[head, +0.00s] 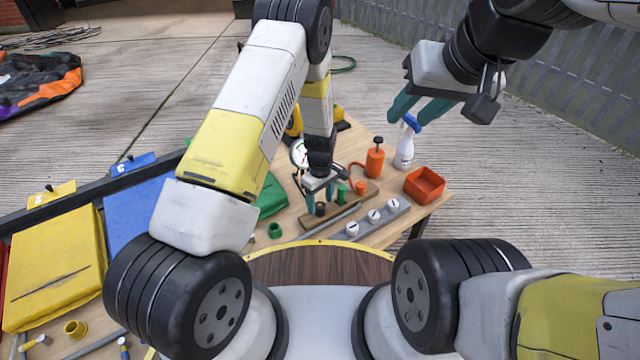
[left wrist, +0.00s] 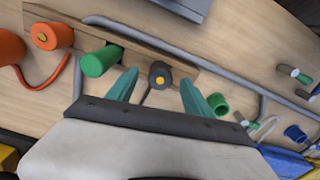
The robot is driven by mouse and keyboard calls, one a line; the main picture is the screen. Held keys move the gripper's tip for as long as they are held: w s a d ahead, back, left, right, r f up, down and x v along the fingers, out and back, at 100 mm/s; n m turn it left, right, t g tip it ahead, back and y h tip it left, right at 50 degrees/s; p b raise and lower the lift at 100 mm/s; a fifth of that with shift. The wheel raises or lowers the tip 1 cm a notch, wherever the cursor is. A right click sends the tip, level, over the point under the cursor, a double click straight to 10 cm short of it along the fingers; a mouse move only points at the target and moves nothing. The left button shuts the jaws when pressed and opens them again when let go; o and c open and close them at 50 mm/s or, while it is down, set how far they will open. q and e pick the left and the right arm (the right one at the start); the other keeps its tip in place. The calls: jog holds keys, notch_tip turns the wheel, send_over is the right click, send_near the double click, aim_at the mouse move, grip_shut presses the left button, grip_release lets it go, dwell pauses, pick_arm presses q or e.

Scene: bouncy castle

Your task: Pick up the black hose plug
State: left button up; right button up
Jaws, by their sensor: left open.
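My right gripper (head: 417,112) is open and empty, raised at the upper right.
A green plug (left wrist: 99,61) and an orange plug (left wrist: 52,36) share the strip. A green ring (head: 275,230) lies left of it. A grey rail with white knobs (head: 373,216), an orange bottle (head: 375,162), a spray bottle (head: 404,150) and a red tray (head: 424,184) stand to the right.

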pick_arm(q)
jog(key=shift+f, duration=1.45)
grip_shut()
jog(key=shift+r, duration=0.15)
